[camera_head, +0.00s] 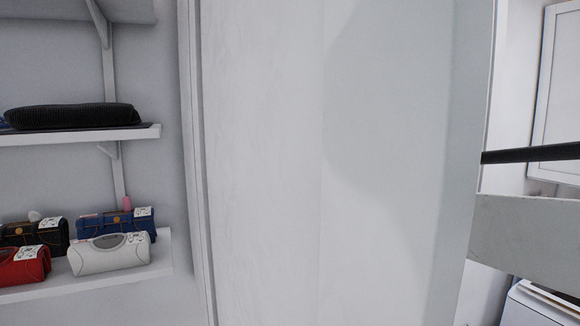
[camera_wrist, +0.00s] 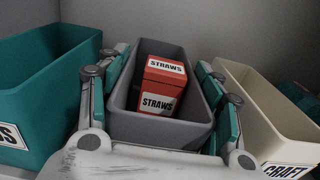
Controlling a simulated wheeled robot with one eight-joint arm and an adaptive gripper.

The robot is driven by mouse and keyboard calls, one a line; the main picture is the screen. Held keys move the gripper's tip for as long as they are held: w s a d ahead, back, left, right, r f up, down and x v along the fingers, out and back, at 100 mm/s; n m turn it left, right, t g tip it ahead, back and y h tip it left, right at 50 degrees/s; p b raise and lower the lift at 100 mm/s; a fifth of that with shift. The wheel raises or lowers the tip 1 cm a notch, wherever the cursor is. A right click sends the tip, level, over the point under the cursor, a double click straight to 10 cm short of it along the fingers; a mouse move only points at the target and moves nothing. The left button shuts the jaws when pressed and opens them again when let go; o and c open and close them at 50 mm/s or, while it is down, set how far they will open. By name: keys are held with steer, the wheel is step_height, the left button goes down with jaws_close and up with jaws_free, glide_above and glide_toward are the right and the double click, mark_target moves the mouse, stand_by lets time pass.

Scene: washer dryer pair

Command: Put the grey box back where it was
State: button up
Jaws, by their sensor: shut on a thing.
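The grey box (camera_wrist: 150,127) is an open-topped bin in the middle of the wrist view. A red box labelled "STRAWS" (camera_wrist: 163,88) stands inside it. My gripper (camera_wrist: 163,60) has one finger along each side of the grey box and is shut on it. The box's underside is hidden, so I cannot tell whether it rests on a surface. Neither the grey box nor my gripper can be made out in the head view.
A teal bin (camera_wrist: 40,85) stands to the left of the grey box and a cream bin (camera_wrist: 265,108) to the right, close to my fingers. In the head view, wall shelves (camera_head: 80,136) at left hold a black item (camera_head: 73,116) and several small bags. A pale panel (camera_head: 260,160) fills the middle.

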steer(key=o, duration=1.1)
steer(key=shift+f, duration=0.1)
steer(key=shift+o, duration=0.2)
steer(key=b+v, duration=0.2)
steer(key=v, duration=1)
